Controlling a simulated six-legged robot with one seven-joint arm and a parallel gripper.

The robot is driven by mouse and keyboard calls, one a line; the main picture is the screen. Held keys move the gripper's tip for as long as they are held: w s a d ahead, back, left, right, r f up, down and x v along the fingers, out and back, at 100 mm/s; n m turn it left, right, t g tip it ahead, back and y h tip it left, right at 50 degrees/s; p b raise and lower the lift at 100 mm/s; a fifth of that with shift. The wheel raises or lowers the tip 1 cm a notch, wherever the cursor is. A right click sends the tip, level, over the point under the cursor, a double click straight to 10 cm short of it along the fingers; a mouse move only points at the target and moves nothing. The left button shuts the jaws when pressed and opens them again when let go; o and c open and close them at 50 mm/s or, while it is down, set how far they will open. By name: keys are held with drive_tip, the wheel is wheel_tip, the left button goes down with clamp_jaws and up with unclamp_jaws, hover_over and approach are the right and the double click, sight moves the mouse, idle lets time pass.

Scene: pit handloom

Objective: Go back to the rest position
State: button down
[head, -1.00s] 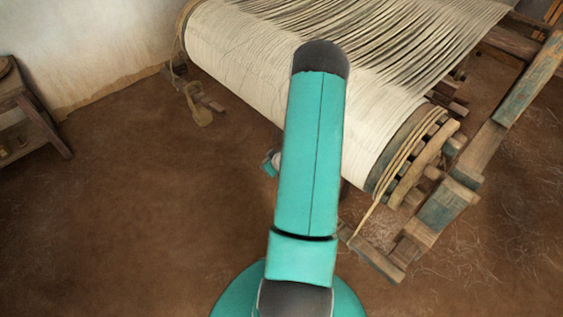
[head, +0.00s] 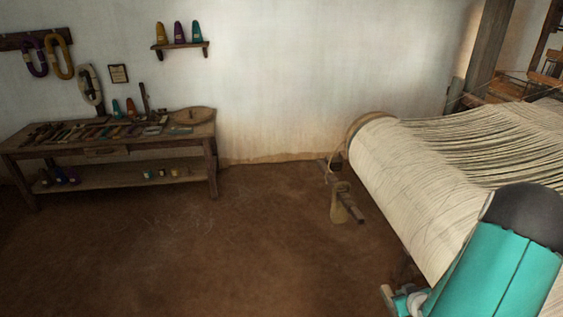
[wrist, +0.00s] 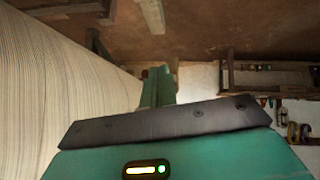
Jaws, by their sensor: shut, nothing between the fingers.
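My arm (head: 497,270), teal with a dark rounded elbow, fills the lower right corner of the head view, in front of the loom. Small teal and grey parts of its far end show low beside the cloth roll; the fingers are not clear there. In the wrist view my gripper (wrist: 159,85) shows past a dark screwed plate on a teal housing with a lit indicator. It is shut and empty. The loom's pale warp roll (head: 415,200) lies to the right in the head view and fills the left of the wrist view. No contact can be made out.
A wooden workbench (head: 110,178) with several tools stands against the left wall. A small shelf (head: 183,48) holds three coloured cones. A wooden piece with a hanging weight (head: 345,203) juts from the roll's end. The brown floor (head: 240,250) between bench and loom is clear.

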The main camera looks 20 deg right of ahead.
drive_tip(key=w+a+r+g, duration=0.1)
drive_tip(key=w+a+r, duration=0.3)
drive_tip(key=a+r, duration=0.55)
drive_tip(key=w+a+r+g, duration=0.1)
drive_tip(key=w+a+r, duration=0.4)
drive_tip(key=r, duration=0.8)
drive_tip(key=s+a+r+y, duration=0.1)
drive_tip(key=s+a+r, duration=0.3)
drive_tip(key=a, duration=0.4)
drive_tip(key=s+a+r+n+y, duration=0.1)
drive_tip(key=s+a+r, duration=0.3)
drive_tip(key=a, duration=0.4)
drive_tip(key=s+a+r+y, duration=0.1)
drive_tip(key=s+a+r, duration=0.2)
drive_tip(key=s+a, duration=0.2)
drive_tip(key=a, duration=0.3)
drive_tip(key=shift+r+n+g+y, duration=0.3)
drive_tip(key=shift+r+g+y, duration=0.1)
